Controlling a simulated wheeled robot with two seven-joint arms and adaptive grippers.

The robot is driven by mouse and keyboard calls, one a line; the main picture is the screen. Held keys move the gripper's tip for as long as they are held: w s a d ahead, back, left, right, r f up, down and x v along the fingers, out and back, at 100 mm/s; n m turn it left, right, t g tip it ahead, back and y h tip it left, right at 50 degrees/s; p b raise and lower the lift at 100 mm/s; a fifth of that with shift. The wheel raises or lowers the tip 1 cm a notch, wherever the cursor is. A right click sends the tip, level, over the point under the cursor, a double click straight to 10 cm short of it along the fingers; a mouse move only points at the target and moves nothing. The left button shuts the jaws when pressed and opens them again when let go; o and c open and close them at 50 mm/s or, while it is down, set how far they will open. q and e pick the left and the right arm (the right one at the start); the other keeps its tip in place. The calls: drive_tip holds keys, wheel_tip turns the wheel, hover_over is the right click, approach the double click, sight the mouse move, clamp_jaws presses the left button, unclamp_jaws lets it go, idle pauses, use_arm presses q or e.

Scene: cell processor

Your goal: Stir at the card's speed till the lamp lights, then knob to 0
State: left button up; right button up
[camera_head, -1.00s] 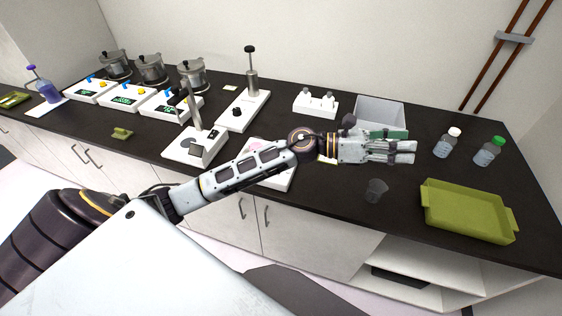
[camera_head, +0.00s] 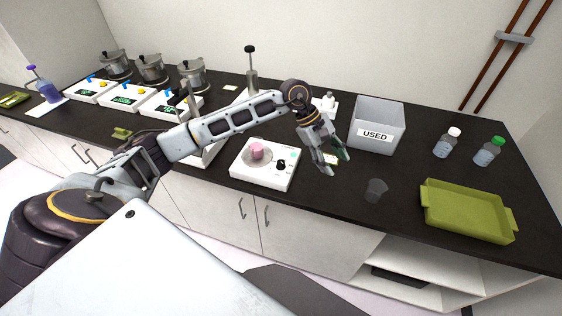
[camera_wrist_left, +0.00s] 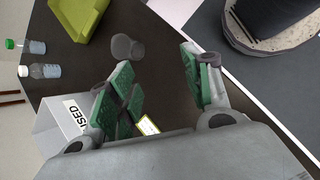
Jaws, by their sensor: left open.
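The white stirrer (camera_head: 264,176) stands near the counter's front edge in the head view, with a pink beaker (camera_head: 257,151) on its plate. Its black knob (camera_head: 281,165) is at the right of its top; I cannot read the setting, nor tell whether a lamp is lit. A small yellow-edged card lies right of the stirrer, partly behind my fingers; it shows in the left wrist view (camera_wrist_left: 148,125), its text unreadable. My left gripper (camera_head: 334,162) is open and empty above the counter, right of the stirrer, fingers pointing down; it also shows in the left wrist view (camera_wrist_left: 156,62). My right gripper is not seen.
A grey box marked USED (camera_head: 375,135) stands behind and right of my gripper. A small clear cup (camera_head: 376,190), a green tray (camera_head: 465,210) and two bottles (camera_head: 488,151) are to the right. Several instruments stand left. The counter around the cup is clear.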

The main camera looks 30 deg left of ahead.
use_arm(q)
drive_tip(key=w+a+y, duration=0.1)
drive_tip(key=a+y, duration=0.3)
drive_tip(key=a, duration=0.6)
wheel_tip(320, 180, up, 2)
drive_tip(key=m+y, duration=0.1)
drive_tip(key=y, duration=0.2)
hover_over(281, 162)
drive_tip(key=shift+g, duration=0.4)
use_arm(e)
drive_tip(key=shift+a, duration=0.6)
use_arm(q)
drive_tip(key=shift+f, duration=0.15)
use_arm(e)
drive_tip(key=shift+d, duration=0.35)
use_arm(q)
wheel_tip(281, 162, down, 12)
drive_tip(key=p, duration=0.3)
drive_tip(key=shift+f, duration=0.75)
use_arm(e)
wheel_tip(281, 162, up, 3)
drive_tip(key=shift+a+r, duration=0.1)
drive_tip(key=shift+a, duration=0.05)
use_arm(q)
drive_tip(key=shift+c, duration=0.2)
